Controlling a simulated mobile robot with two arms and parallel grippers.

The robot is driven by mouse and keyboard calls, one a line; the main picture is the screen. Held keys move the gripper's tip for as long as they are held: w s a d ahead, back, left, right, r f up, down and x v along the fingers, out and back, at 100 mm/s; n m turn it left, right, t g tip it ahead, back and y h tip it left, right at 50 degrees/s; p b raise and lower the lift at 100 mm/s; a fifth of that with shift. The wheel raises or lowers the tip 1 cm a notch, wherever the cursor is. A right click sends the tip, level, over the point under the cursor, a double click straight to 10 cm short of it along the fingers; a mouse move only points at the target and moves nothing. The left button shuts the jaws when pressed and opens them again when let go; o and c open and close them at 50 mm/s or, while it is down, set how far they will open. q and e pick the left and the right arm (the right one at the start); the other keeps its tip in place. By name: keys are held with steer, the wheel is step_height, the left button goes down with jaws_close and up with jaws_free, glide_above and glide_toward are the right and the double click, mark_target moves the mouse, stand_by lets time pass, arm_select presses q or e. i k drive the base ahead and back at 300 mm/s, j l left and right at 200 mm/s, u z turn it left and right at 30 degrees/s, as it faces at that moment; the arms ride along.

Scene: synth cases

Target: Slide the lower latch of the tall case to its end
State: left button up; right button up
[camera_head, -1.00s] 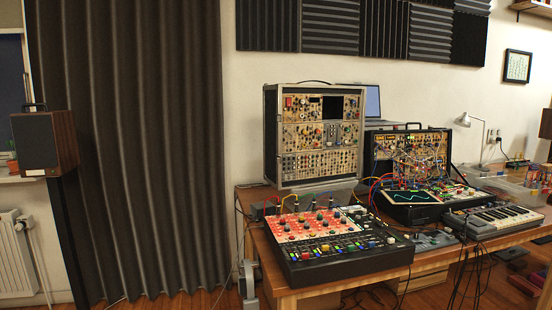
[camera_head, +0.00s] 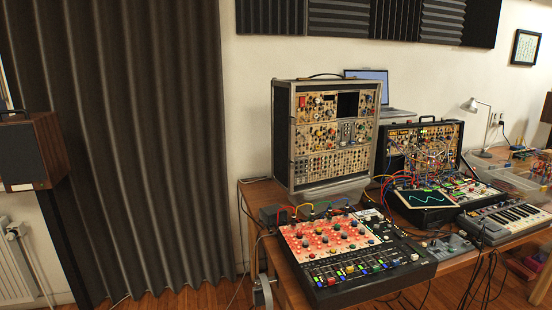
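The tall case (camera_head: 282,147) stands upright at the back left of the wooden table. It has dark sides, metal edges, a top handle and three rows of synth modules on its front. Its lower latch is too small to make out from here. Neither of my grippers is in view.
A red-panelled mixer (camera_head: 345,252) lies at the table's front, with cables behind it. Right of the tall case stand a smaller patched case (camera_head: 424,146), a tablet (camera_head: 428,199) and a keyboard (camera_head: 508,222). A speaker (camera_head: 30,152) is at left. Floor before the curtain (camera_head: 125,140) looks clear.

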mark_target(291, 164)
steer(key=i+j, duration=0.35)
steer(key=i+j+z, duration=0.1)
steer(key=i+j, duration=0.25)
steer(key=j, duration=0.15)
steer(key=i+j, duration=0.3)
steer(key=j, duration=0.15)
steer(key=i+j, duration=0.35)
steer(key=i+j+z, duration=0.1)
steer(key=i+j, duration=0.2)
steer(key=j, duration=0.3)
